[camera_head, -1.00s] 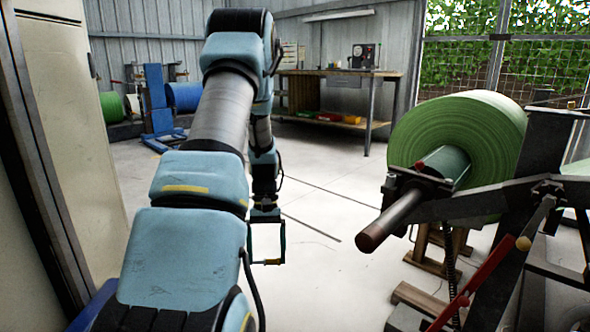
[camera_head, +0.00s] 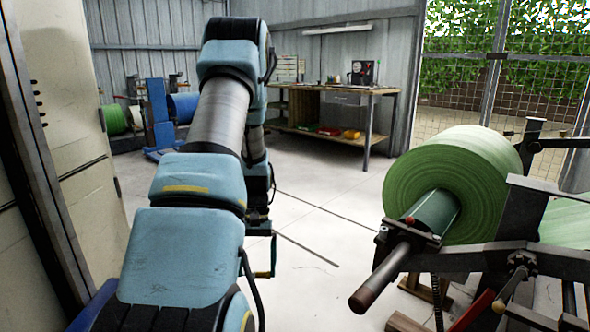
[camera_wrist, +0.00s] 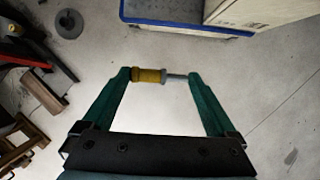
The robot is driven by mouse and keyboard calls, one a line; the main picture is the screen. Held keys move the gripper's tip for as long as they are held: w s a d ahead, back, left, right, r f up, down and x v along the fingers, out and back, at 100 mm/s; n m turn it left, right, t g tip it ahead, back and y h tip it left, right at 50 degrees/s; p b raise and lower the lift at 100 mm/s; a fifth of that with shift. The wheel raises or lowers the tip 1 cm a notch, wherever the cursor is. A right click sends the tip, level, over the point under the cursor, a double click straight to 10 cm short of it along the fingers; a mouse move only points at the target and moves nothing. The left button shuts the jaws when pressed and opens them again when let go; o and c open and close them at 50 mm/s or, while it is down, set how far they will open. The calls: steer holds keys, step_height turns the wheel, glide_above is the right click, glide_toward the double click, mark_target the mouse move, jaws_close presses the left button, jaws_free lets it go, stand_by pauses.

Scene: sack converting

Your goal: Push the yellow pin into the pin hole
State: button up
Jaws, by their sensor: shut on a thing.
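The yellow pin (camera_wrist: 148,75) is held crosswise between the two green fingers of my gripper (camera_wrist: 160,77) in the wrist view. It has a thick yellow grip and a thin grey shank pointing to the right finger. In the head view my gripper (camera_head: 262,254) hangs low beyond my arm, above the floor, with the pin (camera_head: 263,274) small at its lower end. It is apart from the roll stand. I cannot make out the pin hole in either view.
A large green roll (camera_head: 455,180) on a shaft (camera_head: 385,278) sits in a dark steel stand (camera_head: 500,258) at the right. A wooden workbench (camera_head: 335,90) stands at the back. A pale cabinet (camera_head: 75,170) is close on the left. The floor between is mostly clear.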

mark_target(257, 275)
step_height(257, 275, up, 15)
steer(key=s+p, duration=0.1)
steer(key=p, duration=1.8)
steer(key=shift+s, duration=0.3)
